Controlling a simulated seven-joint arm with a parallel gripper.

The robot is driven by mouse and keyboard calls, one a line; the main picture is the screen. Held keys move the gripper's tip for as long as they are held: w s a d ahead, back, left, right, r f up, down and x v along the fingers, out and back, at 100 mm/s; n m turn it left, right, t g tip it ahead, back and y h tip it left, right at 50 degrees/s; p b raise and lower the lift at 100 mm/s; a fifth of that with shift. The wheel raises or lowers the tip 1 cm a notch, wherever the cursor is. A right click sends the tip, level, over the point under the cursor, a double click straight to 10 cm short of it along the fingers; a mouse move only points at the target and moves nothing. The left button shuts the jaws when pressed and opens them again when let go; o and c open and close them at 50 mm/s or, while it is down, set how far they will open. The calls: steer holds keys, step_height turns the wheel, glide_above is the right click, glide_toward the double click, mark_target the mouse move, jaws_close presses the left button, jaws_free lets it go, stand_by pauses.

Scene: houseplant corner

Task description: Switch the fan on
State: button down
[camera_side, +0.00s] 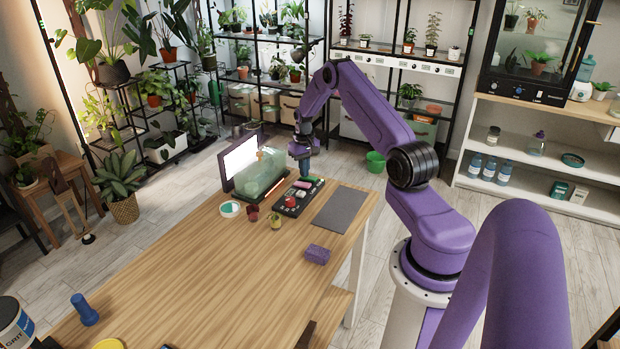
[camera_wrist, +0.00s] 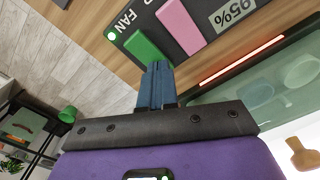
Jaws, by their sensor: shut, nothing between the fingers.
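In the wrist view, a dark control panel (camera_wrist: 185,27) carries a green rocker switch (camera_wrist: 143,46) beside the FAN label and a pink switch (camera_wrist: 181,26). A small round lamp (camera_wrist: 112,36) by the FAN label glows pale green. My gripper (camera_wrist: 158,66) is shut and empty, its blue fingertips at the lower edge of the green switch. I cannot tell whether they touch it. In the side view, the panel (camera_side: 292,206) lies on the wooden table and my gripper (camera_side: 304,172) points down over its far end. The fan itself is not clearly seen.
A greenish glass case (camera_side: 260,175) and a lit screen (camera_side: 240,157) stand left of the panel. A grey mat (camera_side: 342,209) lies to its right, and a purple sponge (camera_side: 317,254) nearer. Small pots stand by the panel. The table's middle is clear.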

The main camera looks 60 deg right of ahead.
steer(key=shift+r, duration=3.45)
steer(key=w+a+r+n, duration=0.1)
steer(key=a+r+n, duration=0.3)
steer(key=a, duration=0.8)
steer(key=w+a+r+n, duration=0.15)
steer(key=a+r, duration=0.35)
steer(key=a, duration=0.7)
steer(key=s+a+r+n, duration=0.2)
steer(key=s+a+r, duration=0.1)
steer(key=s+a, duration=0.3)
steer(key=s+a+r+n, duration=0.2)
steer(key=s+a+n, duration=0.1)
steer(key=a, duration=0.5)
steer(key=s+a+r+n, duration=0.1)
steer(key=s+n, duration=0.3)
steer(key=s, duration=0.8)
steer(key=s+a+r+n, duration=0.1)
steer(key=s+a+n, duration=0.3)
steer(key=s, duration=0.8)
steer(key=shift+s, duration=0.35)
